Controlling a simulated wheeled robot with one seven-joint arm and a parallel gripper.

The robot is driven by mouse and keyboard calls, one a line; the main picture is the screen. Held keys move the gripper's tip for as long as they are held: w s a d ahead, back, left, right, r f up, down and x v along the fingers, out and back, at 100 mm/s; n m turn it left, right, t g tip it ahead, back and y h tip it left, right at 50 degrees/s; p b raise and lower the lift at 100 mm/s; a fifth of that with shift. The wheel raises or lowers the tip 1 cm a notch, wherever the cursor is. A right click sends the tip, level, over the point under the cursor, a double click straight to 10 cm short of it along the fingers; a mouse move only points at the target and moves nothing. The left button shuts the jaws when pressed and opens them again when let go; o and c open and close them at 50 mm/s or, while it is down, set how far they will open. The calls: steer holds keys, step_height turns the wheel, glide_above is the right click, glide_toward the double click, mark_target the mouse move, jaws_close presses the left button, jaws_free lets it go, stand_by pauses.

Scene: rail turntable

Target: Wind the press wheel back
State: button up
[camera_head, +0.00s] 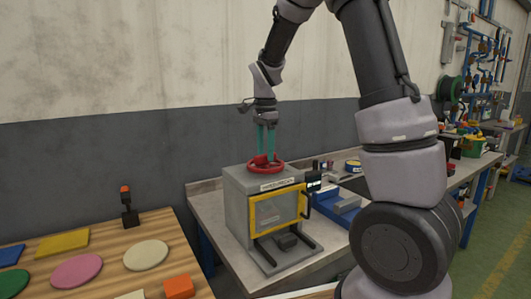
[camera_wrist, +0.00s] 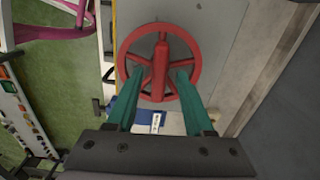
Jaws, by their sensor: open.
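The press wheel is a red handwheel (camera_head: 267,165) lying flat on top of the grey press (camera_head: 236,205), which has a yellow-framed front door (camera_head: 279,209). In the wrist view the red wheel (camera_wrist: 188,43) shows its rim and a central bar. My gripper (camera_head: 266,156) points down from above, with its green fingers reaching to the wheel. In the wrist view my gripper (camera_wrist: 158,74) has its fingers apart, one on each side of the red central bar. I cannot tell whether the fingers touch the bar or rim.
The press stands on a grey bench (camera_head: 207,206). A blue object (camera_head: 335,207) lies right of it. A wooden table (camera_head: 172,240) at left holds coloured discs and blocks, and a small post with a red-orange top (camera_head: 128,205). A wall stands close behind.

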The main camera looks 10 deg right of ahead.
steer(key=shift+f, duration=0.3)
jaws_close()
